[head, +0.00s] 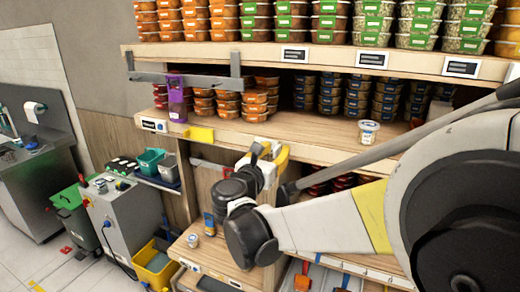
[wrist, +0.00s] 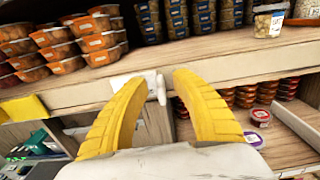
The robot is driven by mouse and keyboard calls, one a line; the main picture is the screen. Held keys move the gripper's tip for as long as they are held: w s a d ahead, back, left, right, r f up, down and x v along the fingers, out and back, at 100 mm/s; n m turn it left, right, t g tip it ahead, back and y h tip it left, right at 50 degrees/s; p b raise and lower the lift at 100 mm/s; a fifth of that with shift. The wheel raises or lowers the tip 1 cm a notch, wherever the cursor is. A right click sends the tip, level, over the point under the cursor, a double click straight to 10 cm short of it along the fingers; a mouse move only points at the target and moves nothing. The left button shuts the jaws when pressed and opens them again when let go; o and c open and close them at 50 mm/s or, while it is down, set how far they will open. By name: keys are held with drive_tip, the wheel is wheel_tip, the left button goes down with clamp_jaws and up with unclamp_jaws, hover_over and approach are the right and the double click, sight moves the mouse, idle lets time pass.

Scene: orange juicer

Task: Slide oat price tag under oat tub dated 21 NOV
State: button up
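A small clear tub with a white and blue label (head: 368,131) stands alone on the middle shelf, right of my gripper. It also shows at the top right of the wrist view (wrist: 268,22); its date is too small to read. My gripper (head: 268,154) is at the front edge of that shelf. In the wrist view its two yellow fingers (wrist: 167,76) are apart. A whitish tag-like piece (wrist: 126,80) shows at the shelf edge, partly behind the left finger. I cannot tell whether a finger touches it, and no writing is legible.
Stacked orange-labelled tubs (head: 228,103) and dark tubs (head: 357,98) fill the shelf behind. A yellow tag (head: 201,134) is on the shelf edge to the left. A purple holder (head: 177,98) stands near it. Shelf space around the lone tub is clear.

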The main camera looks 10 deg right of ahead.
drive_tip(key=shift+c, duration=0.4)
clamp_jaws()
drive_tip(key=shift+s, duration=0.1)
drive_tip(key=s+d, duration=0.5)
drive_tip(key=d, duration=0.2)
drive_tip(key=s+d, duration=0.5)
drive_tip(key=d, duration=0.2)
drive_tip(key=s+d, duration=0.5)
drive_tip(key=d, duration=0.3)
drive_tip(key=shift+s+r, duration=0.1)
drive_tip(key=shift+s, duration=0.3)
drive_tip(key=shift+o, duration=0.4)
unclamp_jaws()
